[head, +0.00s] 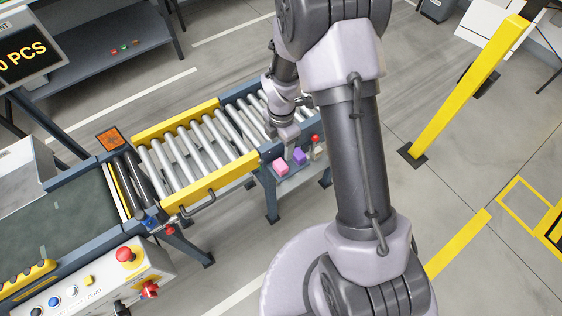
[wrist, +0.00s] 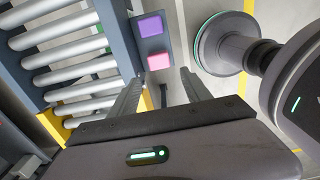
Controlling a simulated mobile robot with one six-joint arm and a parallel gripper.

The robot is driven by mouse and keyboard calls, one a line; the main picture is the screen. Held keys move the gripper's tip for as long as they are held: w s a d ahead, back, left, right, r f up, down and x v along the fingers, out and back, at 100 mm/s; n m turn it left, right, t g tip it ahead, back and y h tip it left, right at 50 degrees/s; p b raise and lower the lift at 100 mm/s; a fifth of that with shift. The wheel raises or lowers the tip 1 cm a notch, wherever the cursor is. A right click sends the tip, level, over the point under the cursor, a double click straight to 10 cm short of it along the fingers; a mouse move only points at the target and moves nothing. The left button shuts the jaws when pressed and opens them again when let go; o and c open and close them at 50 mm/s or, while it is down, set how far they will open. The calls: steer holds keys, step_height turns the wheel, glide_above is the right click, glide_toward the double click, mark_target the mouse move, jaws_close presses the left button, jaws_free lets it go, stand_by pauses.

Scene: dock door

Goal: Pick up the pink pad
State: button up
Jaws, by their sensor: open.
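The pink pad (head: 281,167) is a small pink block on a grey plate beside the roller conveyor. In the wrist view the pink pad (wrist: 158,62) shows just beyond the fingertips, between the lines of the two fingers. A purple block (wrist: 151,26) sits beside it, apart from it; the purple block also shows in the head view (head: 299,156). My gripper (wrist: 160,77) is open, with nothing between its fingers. In the head view my gripper (head: 286,138) is close to the pad, above and slightly to the right; its fingertips are hard to make out there.
The roller conveyor (head: 195,143) with yellow side rails runs close by on the left. A red-topped item (head: 316,140) stands past the purple block. A control box with a red button (head: 127,254) is at lower left. A yellow post (head: 465,90) stands at right.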

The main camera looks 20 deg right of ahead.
mark_target(281, 164)
steer(key=f+b, duration=0.9)
steer(key=f, duration=0.4)
steer(key=shift+w+f, duration=0.15)
steer(key=shift+w, duration=0.05)
steer(key=shift+r, duration=0.25)
steer(key=c, duration=1.1)
steer(key=shift+r+p, duration=0.25)
steer(key=shift+p, duration=0.1)
step_height(281, 164, up, 4)
steer(key=shift+f+p, duration=0.25)
steer(key=shift+p, duration=0.9)
steer(key=s+a+r+p, duration=0.1)
steer(key=s+p, duration=0.1)
steer(key=s, duration=1.4)
steer(key=shift+a, duration=0.4)
steer(key=o, duration=0.8)
steer(key=shift+c, duration=0.2)
steer(key=c, duration=0.6)
